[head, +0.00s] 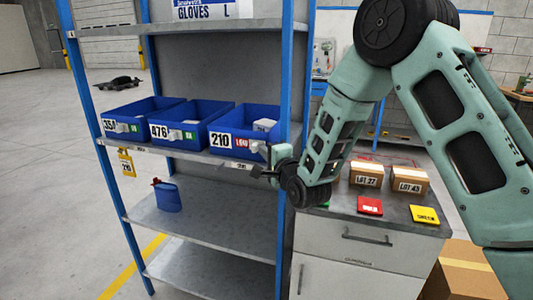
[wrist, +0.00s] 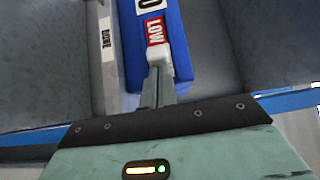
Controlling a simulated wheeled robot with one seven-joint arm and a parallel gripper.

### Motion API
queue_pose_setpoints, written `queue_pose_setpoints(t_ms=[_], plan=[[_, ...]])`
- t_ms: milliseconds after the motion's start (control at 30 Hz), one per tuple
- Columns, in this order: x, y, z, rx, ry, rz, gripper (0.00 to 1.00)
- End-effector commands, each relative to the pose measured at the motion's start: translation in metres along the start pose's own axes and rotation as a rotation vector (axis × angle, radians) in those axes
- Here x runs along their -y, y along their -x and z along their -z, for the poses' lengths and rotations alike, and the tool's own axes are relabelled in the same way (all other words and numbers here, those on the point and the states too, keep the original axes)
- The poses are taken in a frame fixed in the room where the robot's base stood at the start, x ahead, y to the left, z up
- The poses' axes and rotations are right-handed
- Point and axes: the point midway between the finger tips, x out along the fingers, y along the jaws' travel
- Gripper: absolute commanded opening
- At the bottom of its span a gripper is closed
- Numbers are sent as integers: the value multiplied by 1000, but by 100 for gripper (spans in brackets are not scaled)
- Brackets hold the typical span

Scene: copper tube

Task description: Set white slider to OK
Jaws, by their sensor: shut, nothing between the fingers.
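The blue bin numbered 210 (head: 223,148) is the rightmost of three on the shelf. Its front label shows a red LOW patch (head: 241,143), which also shows in the wrist view (wrist: 154,30). The white slider (wrist: 158,62) sits beside the LOW patch, leaving LOW uncovered; it also shows at the bin's right front in the head view (head: 257,147). No OK mark is visible on this bin. My gripper (wrist: 157,80) is shut, with its fingertips at the slider, seemingly touching it.
Bins 476 (head: 160,131) and 354 (head: 108,125) stand to the left, with white sliders beside green patches. A blue shelf post (head: 284,100) is close to my gripper. A grey cabinet (head: 345,240) with boxes and coloured cards stands at right. The lower shelf holds a blue container (head: 167,198).

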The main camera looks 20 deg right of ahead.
Motion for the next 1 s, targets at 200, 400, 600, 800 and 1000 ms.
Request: queue_pose_setpoints(t_ms=[200,400,600,800,1000], plan=[[-5,-17,-18,2,-2,4,0],[-3,-37,-37,0,-1,3,0],[1,-40,-41,2,0,1,0],[2,-40,-42,4,-1,4,0],[2,-41,-44,7,-1,5,0]])
